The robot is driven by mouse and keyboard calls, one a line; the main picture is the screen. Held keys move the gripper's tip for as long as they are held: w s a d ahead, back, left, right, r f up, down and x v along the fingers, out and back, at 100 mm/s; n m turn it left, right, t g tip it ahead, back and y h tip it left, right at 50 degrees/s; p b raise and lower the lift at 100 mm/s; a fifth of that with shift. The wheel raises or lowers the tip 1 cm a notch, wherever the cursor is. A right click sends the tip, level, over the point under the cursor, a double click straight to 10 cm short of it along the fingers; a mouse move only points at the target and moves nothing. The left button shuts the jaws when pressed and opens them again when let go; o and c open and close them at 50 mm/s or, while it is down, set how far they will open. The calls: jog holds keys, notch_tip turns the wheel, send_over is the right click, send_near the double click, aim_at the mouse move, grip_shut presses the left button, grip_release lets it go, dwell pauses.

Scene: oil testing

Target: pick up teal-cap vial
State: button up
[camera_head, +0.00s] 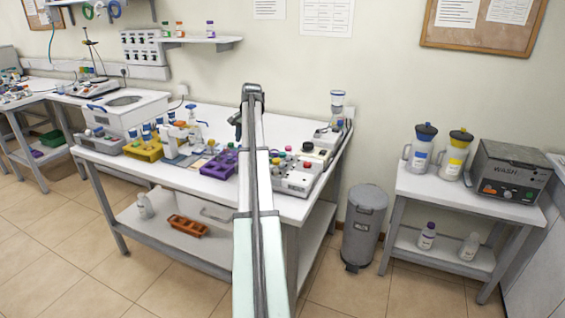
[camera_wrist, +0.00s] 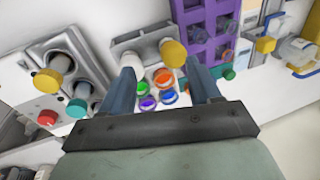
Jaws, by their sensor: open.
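A teal cap (camera_wrist: 77,108) shows in the wrist view, at the near end of a grey block, left of my gripper. A second green-teal cap (camera_wrist: 228,72) shows beside a purple rack (camera_wrist: 197,22), right of my gripper. I cannot tell which belongs to the teal-cap vial; the vial bodies are mostly hidden. My gripper (camera_wrist: 159,68) is open and empty, its fingers apart above a cluster of small green, orange, blue and purple caps (camera_wrist: 162,77). In the head view my gripper (camera_head: 236,122) is above the white table, beside the purple rack (camera_head: 220,163).
In the head view a yellow rack (camera_head: 143,150) stands further left. The white table (camera_head: 205,188) has some bare front edge.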

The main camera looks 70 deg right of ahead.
aim_at(282, 153)
jog(key=s+d+r+m+g, duration=0.1)
jog(key=s+d+r, duration=0.15)
jog(key=s, duration=0.45)
jog(key=s+d+r+g, duration=0.1)
jog(key=s+r, duration=0.3)
jog(key=s, duration=0.3)
jog(key=shift+y, duration=0.4)
jog(key=f, duration=0.8)
jog(key=shift+s+d, duration=0.2)
jog(key=shift+w+d+f, duration=0.1)
jog(key=shift+w+f, duration=0.05)
jog(key=shift+f, duration=1.35)
jog(key=shift+w+d+f, duration=0.1)
jog(key=shift+f, duration=1.35)
jog(key=c, duration=1.1)
